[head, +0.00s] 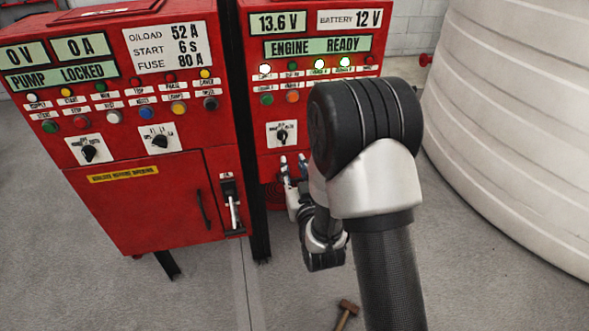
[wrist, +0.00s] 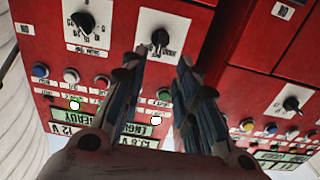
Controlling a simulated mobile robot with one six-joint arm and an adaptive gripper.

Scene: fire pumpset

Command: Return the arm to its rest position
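My arm reaches forward in the head view, with its large black-and-white joint near the camera. My gripper (head: 293,164) is in front of the right red panel (head: 330,163), partly hidden behind my arm. In the wrist view the two fingers of my gripper (wrist: 163,62) are apart with nothing between them. The wrist picture shows the panel upside down. A black selector knob (wrist: 160,38) shows beyond the fingertips; I cannot tell how far off it is. The same panel's selector (head: 282,134) shows in the head view, just above the fingertips.
A left red panel (head: 165,207) has a lever handle (head: 232,206) on its right side. A large white ribbed tank (head: 520,120) stands at right. A hammer (head: 347,313) lies on the grey floor. Open floor shows at the lower left.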

